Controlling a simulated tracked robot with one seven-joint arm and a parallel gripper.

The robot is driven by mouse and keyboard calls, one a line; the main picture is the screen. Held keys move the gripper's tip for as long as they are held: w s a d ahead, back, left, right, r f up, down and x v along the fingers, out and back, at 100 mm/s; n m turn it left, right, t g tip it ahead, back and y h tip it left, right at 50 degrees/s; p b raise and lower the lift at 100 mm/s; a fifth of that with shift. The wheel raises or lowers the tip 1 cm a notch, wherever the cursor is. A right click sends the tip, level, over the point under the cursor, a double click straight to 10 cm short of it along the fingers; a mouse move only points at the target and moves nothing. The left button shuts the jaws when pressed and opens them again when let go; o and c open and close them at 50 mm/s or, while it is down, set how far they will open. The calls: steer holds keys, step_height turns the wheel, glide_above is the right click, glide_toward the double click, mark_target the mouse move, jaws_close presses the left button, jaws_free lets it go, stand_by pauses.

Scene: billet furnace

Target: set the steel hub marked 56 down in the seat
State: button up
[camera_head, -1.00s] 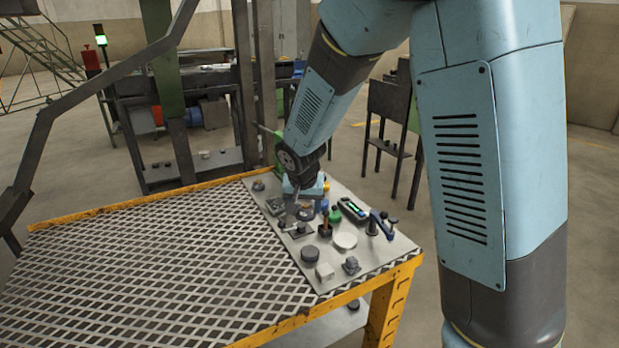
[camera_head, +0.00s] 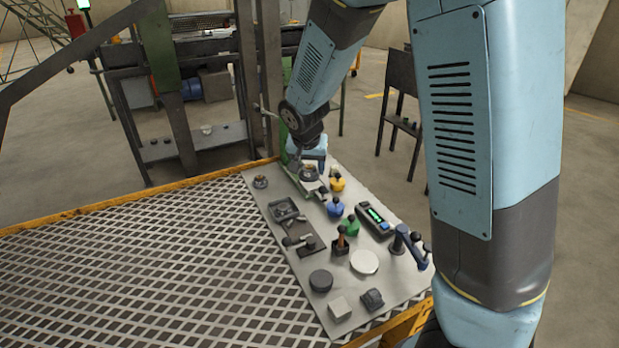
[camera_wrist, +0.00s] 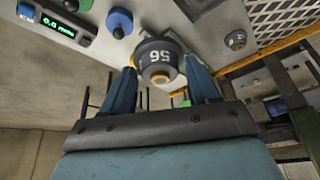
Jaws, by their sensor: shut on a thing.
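The steel hub marked 56 (camera_wrist: 158,60) is a dark grey round piece with a brass-coloured centre. It sits between the two fingers of my gripper (camera_wrist: 165,84) in the wrist view, and they are shut on it. In the head view the hub (camera_head: 308,173) is at my gripper (camera_head: 307,165), over the far end of the pale panel (camera_head: 275,250). Whether it touches anything below is hidden. I cannot tell for sure which fixture is the seat; a dark square holder (camera_head: 287,210) lies nearer on the panel.
Blue (camera_head: 335,207), yellow (camera_head: 337,183) and green (camera_head: 350,226) knobs stand right of the hub, near a lit display (camera_head: 375,218). A small round fitting (camera_head: 260,181) is at left. A blue lever (camera_head: 402,240) stands nearer. The mesh table (camera_head: 140,260) is clear at left.

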steer(key=w+f, duration=0.3)
steer(key=w, duration=0.1)
steer(key=w+d+f, duration=0.1)
steer(key=w+f, duration=0.2)
steer(key=w, duration=0.2)
steer(key=w+d+f, duration=0.1)
steer(key=w+f, duration=0.3)
steer(key=w, duration=0.1)
steer(key=shift+w, duration=0.1)
steer(key=shift+f, duration=1.45)
steer(key=shift+f, duration=0.1)
steer(key=o, duration=1.4)
